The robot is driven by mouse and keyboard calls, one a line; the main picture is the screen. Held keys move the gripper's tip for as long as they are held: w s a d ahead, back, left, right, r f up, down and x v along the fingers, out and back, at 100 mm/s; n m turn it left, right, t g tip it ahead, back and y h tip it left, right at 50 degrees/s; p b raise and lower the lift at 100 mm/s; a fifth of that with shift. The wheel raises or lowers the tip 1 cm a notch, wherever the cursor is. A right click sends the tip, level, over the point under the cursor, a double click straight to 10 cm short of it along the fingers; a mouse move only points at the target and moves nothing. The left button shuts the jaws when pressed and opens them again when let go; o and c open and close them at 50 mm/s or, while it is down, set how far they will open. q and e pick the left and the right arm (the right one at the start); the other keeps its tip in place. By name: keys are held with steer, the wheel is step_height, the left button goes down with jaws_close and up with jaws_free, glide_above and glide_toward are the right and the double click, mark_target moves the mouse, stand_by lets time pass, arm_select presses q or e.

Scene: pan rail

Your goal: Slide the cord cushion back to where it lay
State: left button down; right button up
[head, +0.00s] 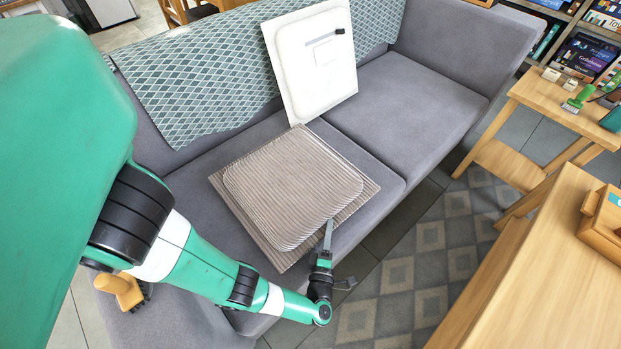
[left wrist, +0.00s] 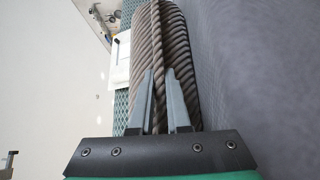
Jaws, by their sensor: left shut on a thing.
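The cord cushion (head: 290,186), brown and ribbed, lies flat on the left seat of the grey sofa (head: 420,110). Its front edge reaches close to the seat's front edge. In the left wrist view the two grey fingers of the gripper (left wrist: 160,95) pinch a ridge of the ribbed cushion (left wrist: 172,45), with the grey seat at the right. My right gripper is not in view.
A white cushion (head: 316,75) leans upright against the sofa back behind the cord cushion. A patterned teal throw (head: 200,95) covers the backrest. A wooden brush (head: 120,290) lies on the sofa at the left. Wooden tables (head: 555,260) stand at the right.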

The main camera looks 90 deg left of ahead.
mark_target(302, 250)
arm_select(q)
steer(key=shift+s+d+p, duration=0.25)
steer(key=shift+s+d, duration=0.45)
steer(key=shift+s, duration=0.3)
steer(key=shift+s+d+p, duration=0.25)
steer(key=shift+s+d, duration=0.4)
steer(key=shift+s, duration=0.3)
steer(key=shift+s+d, duration=0.75)
steer(key=shift+s, duration=0.35)
steer(key=shift+s+d, duration=0.7)
steer(key=shift+s, duration=0.35)
